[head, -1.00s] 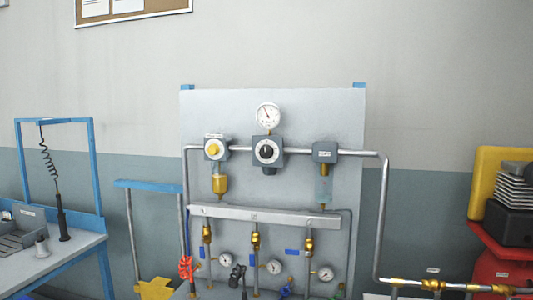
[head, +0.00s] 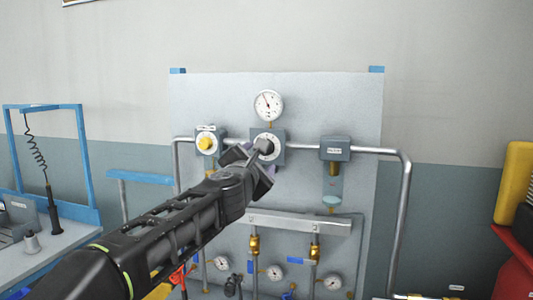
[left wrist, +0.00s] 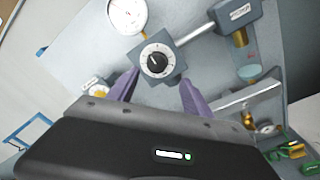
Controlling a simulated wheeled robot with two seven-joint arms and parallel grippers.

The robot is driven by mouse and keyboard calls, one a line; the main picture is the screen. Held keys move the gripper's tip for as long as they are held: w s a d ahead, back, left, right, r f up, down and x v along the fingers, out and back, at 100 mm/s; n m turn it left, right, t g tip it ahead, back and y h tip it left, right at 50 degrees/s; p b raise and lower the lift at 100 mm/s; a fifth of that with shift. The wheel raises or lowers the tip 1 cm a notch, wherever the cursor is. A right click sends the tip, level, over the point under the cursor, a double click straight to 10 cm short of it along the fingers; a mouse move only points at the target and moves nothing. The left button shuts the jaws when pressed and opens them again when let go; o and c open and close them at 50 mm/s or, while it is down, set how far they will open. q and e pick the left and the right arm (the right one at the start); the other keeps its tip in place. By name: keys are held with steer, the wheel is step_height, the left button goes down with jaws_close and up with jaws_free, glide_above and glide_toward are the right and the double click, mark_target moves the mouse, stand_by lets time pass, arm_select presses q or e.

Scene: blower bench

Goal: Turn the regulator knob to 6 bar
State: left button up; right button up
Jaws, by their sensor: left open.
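The regulator is a grey block with a round white dial and a black knob (left wrist: 157,60), on the pipe at the middle of the panel. In the head view the regulator block (head: 281,157) is partly hidden by my arm. A white round gauge (head: 268,105) stands above it; its needle points up and slightly left. It also shows in the left wrist view (left wrist: 127,14). My left gripper (head: 262,165) is open in front of the regulator. In the left wrist view its two purple fingers (left wrist: 160,80) are spread just below the knob, apart from it. My right gripper is out of view.
A yellow round knob (head: 206,143) sits left of the regulator, and a grey filter block (head: 335,150) right of it. A manifold bar (head: 300,222) with brass valves and small gauges runs below. A blue-framed bench (head: 60,240) stands at the left.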

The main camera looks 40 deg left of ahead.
arm_select(q)
steer(key=shift+s+r, duration=0.15)
steer(key=shift+r, duration=0.2)
steer(key=shift+a, duration=0.1)
steer(key=p+x, duration=0.1)
steer(key=x, duration=0.6)
steer(key=shift+w, duration=0.4)
steer(key=shift+a, duration=0.1)
jaws_close()
